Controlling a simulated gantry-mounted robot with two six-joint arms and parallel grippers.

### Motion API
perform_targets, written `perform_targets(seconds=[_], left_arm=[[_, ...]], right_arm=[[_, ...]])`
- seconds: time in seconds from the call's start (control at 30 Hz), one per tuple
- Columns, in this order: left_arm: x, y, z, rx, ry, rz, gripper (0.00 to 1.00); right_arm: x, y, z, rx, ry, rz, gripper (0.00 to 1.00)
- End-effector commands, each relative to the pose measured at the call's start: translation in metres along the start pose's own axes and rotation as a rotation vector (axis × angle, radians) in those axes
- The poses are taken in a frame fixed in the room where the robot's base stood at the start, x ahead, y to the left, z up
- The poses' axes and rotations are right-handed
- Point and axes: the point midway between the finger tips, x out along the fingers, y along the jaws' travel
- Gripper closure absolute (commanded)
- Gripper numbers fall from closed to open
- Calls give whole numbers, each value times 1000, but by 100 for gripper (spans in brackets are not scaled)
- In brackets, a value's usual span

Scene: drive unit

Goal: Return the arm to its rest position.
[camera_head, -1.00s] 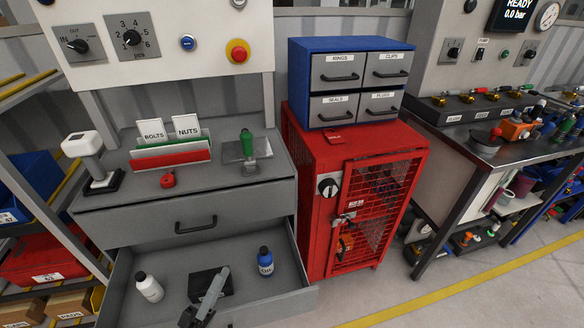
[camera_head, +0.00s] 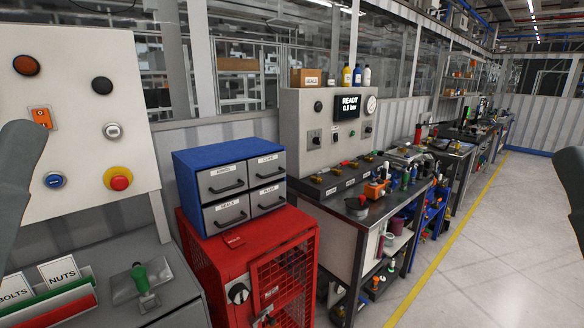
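A grey piece of my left arm (camera_head: 18,165) shows at the left edge of the head view. A grey piece of my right arm (camera_head: 572,185) shows at the right edge. Neither gripper's fingers are in the picture, so I cannot see whether they hold anything.
A red mesh cabinet (camera_head: 240,262) carries a blue drawer unit (camera_head: 222,150). A grey bench with a green-handled tool (camera_head: 140,276) and card labels is at lower left, under a button panel (camera_head: 75,120). A workbench (camera_head: 345,222) with a gauge panel stands right of the cabinet. The floor (camera_head: 500,240) at right is clear.

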Motion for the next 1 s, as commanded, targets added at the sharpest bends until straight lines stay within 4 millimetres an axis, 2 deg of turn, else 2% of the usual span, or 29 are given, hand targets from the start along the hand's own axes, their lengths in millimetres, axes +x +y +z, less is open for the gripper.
perform_targets(seconds=[0.03,0.07,0.1,0.27,0.37,0.7,0.83,0.9,1.0], left_arm=[[0,-2,20,112,-83,-5,53],[10,-2,11,165,-80,-4,53],[32,1,-7,153,-76,-5,53],[81,6,-44,150,-77,-6,53],[117,10,-72,150,-77,-7,53],[250,24,-175,149,-77,-8,53],[285,28,-203,149,-78,-8,53],[296,29,-211,149,-78,-8,53],[302,30,-216,149,-78,-8,53]], right_arm=[[0,0,0,0,0,0,50],[9,0,-7,0,-2,0,50],[30,0,-26,0,-3,0,50],[76,0,-70,0,2,0,50],[109,0,-101,0,1,0,50],[234,1,-216,0,1,0,50],[267,1,-246,0,1,0,50],[277,1,-256,0,1,0,50],[282,1,-260,0,0,0,50]])
